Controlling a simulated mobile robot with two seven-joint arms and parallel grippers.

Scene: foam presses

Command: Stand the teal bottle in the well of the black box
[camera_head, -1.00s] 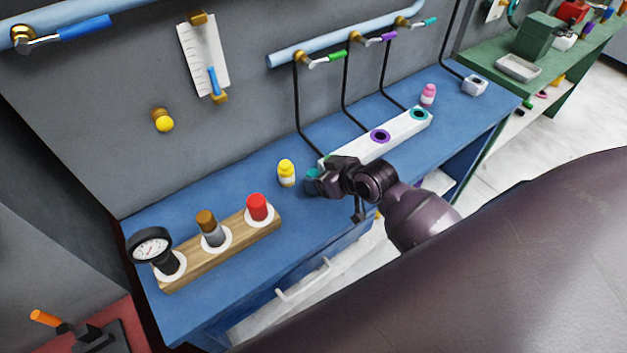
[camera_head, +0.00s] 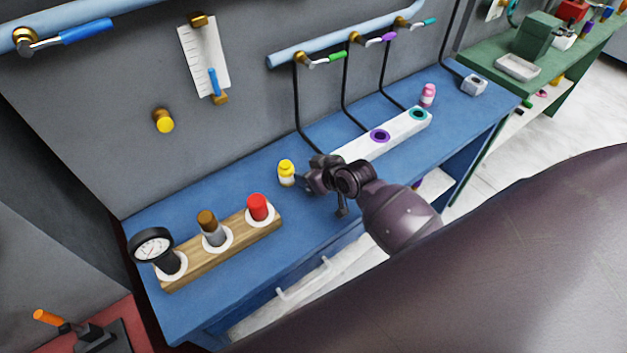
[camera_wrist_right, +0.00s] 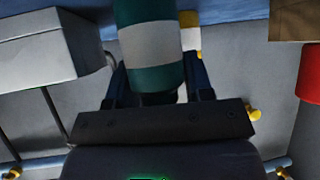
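The teal bottle (camera_wrist_right: 150,78), with a pale band, stands out large in the right wrist view, between my right gripper's two fingers (camera_wrist_right: 158,82). Whether the fingers press on it is not clear. Its far end runs out of the top of that view. In the head view my right gripper (camera_head: 308,183) is low over the blue bench, just right of the yellow bottle, and hides the teal bottle. No black box with a well can be made out in these frames. My left gripper is not in view.
The yellow bottle (camera_head: 286,172) stands close to the gripper. A wooden rack (camera_head: 200,262) with a gauge and capped bottles is to the left. A white block (camera_head: 402,132) with coloured rings lies to the right, near a pink bottle (camera_head: 428,95). The front bench strip is clear.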

